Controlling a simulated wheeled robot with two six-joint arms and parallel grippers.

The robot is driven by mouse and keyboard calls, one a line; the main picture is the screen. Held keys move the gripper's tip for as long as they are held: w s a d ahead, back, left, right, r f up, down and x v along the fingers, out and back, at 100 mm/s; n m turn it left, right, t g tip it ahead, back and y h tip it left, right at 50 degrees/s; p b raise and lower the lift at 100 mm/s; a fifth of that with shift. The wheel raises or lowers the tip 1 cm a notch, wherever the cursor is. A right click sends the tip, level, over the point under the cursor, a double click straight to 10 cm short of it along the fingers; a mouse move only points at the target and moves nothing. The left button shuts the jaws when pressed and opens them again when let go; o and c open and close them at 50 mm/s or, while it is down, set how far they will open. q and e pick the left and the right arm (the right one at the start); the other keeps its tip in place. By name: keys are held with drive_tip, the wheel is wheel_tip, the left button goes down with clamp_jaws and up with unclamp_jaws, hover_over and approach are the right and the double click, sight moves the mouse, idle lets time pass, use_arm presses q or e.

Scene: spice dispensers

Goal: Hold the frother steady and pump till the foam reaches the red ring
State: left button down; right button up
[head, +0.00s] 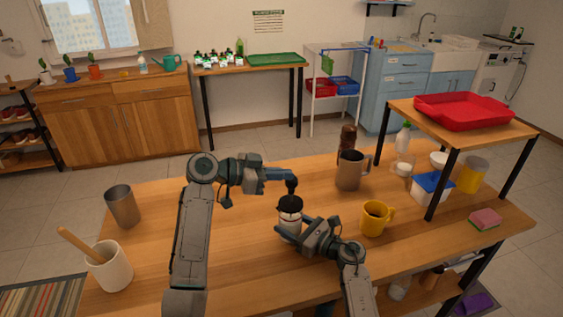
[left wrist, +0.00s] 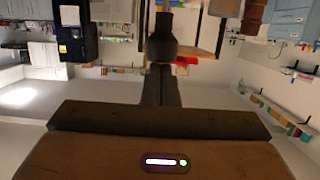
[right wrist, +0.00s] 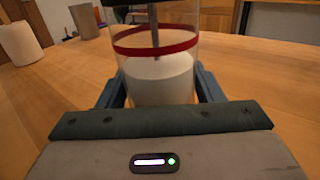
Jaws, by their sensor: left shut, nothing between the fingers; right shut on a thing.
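The frother (head: 290,228) is a clear cylinder with a dark lid, standing on the wooden table. In the right wrist view its glass (right wrist: 155,75) holds white foam, whose top is a little below the red ring (right wrist: 153,47). A grey rod runs down into the foam. My right gripper (head: 298,238) is shut around the lower glass, a finger on each side. My left gripper (head: 288,176) is shut and empty, right at the dark plunger knob (head: 291,186) above the lid. The knob (left wrist: 162,42) also shows beyond the shut fingers in the left wrist view; contact is unclear.
A yellow mug (head: 374,219) stands close right of the frother, and a metal pitcher (head: 351,171) behind it. A metal cup (head: 122,206) and a white crock (head: 107,267) stand at the left. A raised shelf (head: 450,135) with a red tray (head: 463,111) is at the right.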

sight(281, 204)
use_arm(q)
drive_tip(key=shift+f, duration=1.75)
drive_tip(key=s+a+r, duration=0.3)
drive_tip(key=a+r, duration=0.4)
drive_tip(key=a, duration=0.2)
drive_tip(key=shift+a, duration=0.1)
